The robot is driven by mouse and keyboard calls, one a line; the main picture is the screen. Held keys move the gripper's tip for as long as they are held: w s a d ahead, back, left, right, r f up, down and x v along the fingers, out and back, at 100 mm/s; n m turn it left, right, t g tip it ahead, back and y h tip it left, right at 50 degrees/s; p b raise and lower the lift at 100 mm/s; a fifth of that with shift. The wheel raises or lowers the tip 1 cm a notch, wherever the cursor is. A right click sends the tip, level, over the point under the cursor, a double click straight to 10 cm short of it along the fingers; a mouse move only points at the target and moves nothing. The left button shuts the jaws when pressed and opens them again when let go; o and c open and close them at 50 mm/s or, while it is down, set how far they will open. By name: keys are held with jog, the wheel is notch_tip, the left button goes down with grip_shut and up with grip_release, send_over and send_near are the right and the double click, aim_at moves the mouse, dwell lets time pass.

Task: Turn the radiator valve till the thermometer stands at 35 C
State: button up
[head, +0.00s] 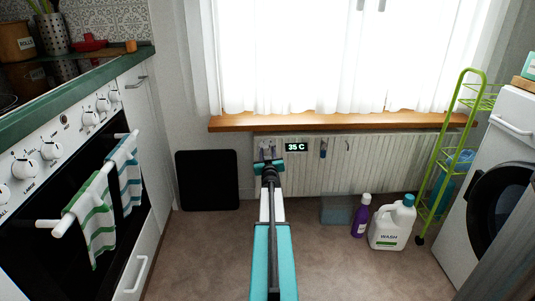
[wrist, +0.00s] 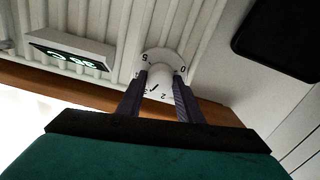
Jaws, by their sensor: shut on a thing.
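The white radiator (head: 380,168) hangs below the window. The thermometer display (head: 296,147) on its left part reads 35 C. It also shows upside down and at a slant in the wrist view (wrist: 72,55). The white radiator valve (wrist: 163,60) is round, with the numbers 5, 0 and 2 legible on its rim. My gripper (wrist: 157,88) is shut on the valve knob, with one dark finger on each side. In the head view my gripper (head: 267,150) is just left of the display and mostly hides the valve.
A black panel (head: 207,180) stands left of the radiator. A purple bottle (head: 361,216) and a white WASH jug (head: 392,223) stand on the floor at right, beside a green trolley (head: 446,150). The wooden sill (head: 330,121) runs above. The oven with towels (head: 95,220) is at left.

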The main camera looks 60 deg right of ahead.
jog(key=o, duration=1)
jog(key=shift+o, duration=0.2)
jog(key=p+v, duration=0.4)
jog(key=v, duration=0.9)
jog(key=shift+s+a, duration=0.2)
jog(key=shift+a, duration=0.15)
